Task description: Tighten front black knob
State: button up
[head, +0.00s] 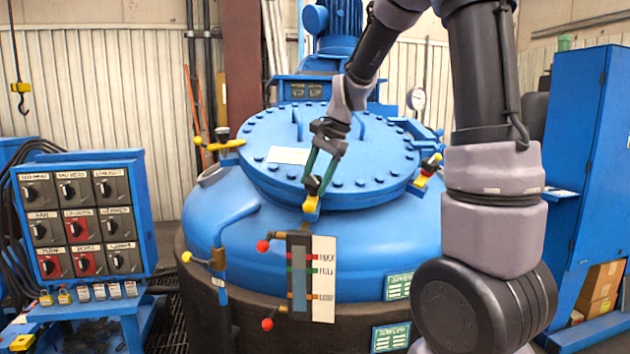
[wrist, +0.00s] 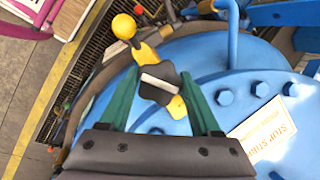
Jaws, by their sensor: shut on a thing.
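The front black knob (head: 313,184) sits on a yellow clamp (head: 311,203) at the front edge of the blue round lid (head: 345,150). In the wrist view the knob (wrist: 158,82) is a dark lobed shape with a pale flat top, lying between the two green fingers. My gripper (head: 320,178) reaches down from above and is shut on the knob; in the wrist view the gripper (wrist: 160,88) has one finger on each side of it. The fingers hide part of the knob in the head view.
More clamps with black knobs sit at the lid's left (head: 222,134) and right (head: 436,160). Bolts ring the lid. A level gauge (head: 300,272) with red-balled levers stands below the front clamp. A switch panel (head: 85,215) is at left, a blue cabinet (head: 590,150) at right.

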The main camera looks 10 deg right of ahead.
jog(key=m+t, duration=0.1)
jog(key=m, duration=0.2)
jog(key=m+t, duration=0.1)
jog(key=m, duration=0.2)
jog(key=shift+m+t+y, duration=0.3)
jog(key=shift+y, duration=0.1)
dwell(0.4)
jog(key=o, duration=1.4)
jog(key=shift+c, duration=0.2)
jog(key=shift+s, duration=0.1)
jog(key=v, duration=1)
jog(key=shift+d+r, duration=0.15)
jog(key=shift+r, duration=0.2)
jog(key=shift+s, duration=0.1)
